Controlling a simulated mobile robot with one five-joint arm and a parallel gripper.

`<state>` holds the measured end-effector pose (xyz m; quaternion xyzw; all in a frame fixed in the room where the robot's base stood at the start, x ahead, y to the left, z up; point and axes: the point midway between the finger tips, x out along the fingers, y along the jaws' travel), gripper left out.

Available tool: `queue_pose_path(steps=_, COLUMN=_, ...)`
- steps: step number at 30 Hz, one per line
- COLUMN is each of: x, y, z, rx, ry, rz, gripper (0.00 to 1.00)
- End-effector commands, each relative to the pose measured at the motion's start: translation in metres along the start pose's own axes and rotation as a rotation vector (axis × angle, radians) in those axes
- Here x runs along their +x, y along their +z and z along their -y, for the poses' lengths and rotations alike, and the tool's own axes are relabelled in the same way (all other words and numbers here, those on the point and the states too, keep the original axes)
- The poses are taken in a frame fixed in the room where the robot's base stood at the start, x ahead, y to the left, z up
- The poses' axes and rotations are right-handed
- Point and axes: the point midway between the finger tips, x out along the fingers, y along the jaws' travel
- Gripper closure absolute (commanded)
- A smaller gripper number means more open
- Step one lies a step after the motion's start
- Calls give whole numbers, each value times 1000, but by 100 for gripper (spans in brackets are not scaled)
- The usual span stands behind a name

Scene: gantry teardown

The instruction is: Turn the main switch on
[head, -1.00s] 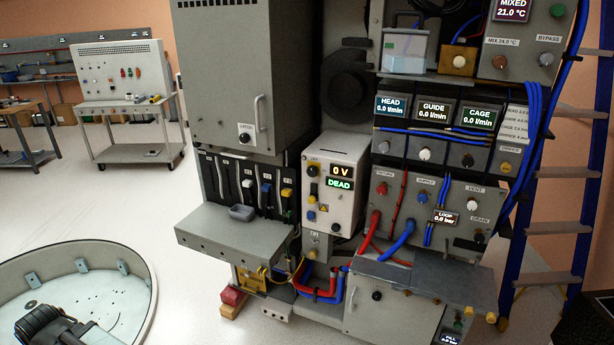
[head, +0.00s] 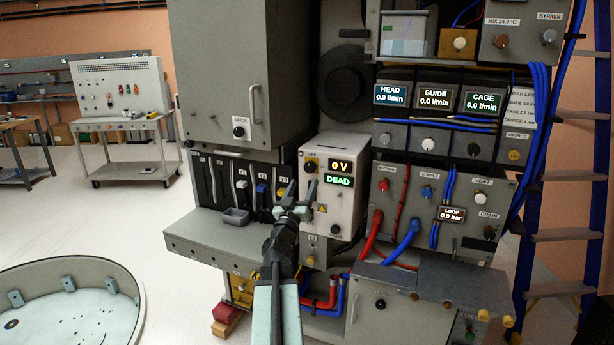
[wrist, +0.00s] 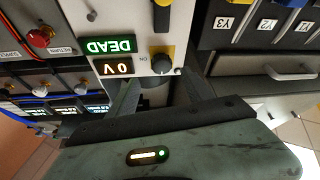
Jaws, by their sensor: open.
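The main switch looks to be the black knob on a yellow plate (head: 310,166) at the top left of a white box (head: 343,205). It also shows in the wrist view (wrist: 161,64), beside an "ON" label. The box's displays read "0 V" and "DEAD" (head: 339,181). My gripper (head: 302,190) is open and empty in front of the box, just below the knob in the head view. In the wrist view, where the labels appear upside down, the knob shows between my fingers (wrist: 160,88). I cannot tell whether they touch it.
Slots labelled Y2 and Y3 (head: 262,190) are left of the box, above a grey shelf (head: 205,245). Red and blue hoses (head: 405,240) run on the right. A round pit (head: 75,300) is at lower left.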

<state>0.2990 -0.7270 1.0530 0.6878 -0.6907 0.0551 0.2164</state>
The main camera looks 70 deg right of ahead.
Motion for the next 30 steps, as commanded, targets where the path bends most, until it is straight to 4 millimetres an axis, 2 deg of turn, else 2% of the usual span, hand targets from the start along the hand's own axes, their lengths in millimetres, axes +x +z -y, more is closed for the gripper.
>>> queue_pose_path(steps=5, x=9, y=-2, z=2, rx=0, ry=-3, rz=0, gripper=41)
queue_pose_path(steps=16, x=72, y=-3, z=4, rx=2, ry=-6, rz=0, gripper=41)
queue_pose_path(steps=19, x=79, y=-2, z=4, rx=2, ry=-6, rz=0, gripper=41)
queue_pose_path(steps=25, x=77, y=-1, z=4, rx=2, ry=-7, rz=0, gripper=41)
queue_pose_path(steps=26, x=77, y=-1, z=4, rx=2, ry=-7, rz=0, gripper=46)
queue_pose_path(steps=30, x=77, y=-1, z=4, rx=2, ry=-8, rz=0, gripper=85)
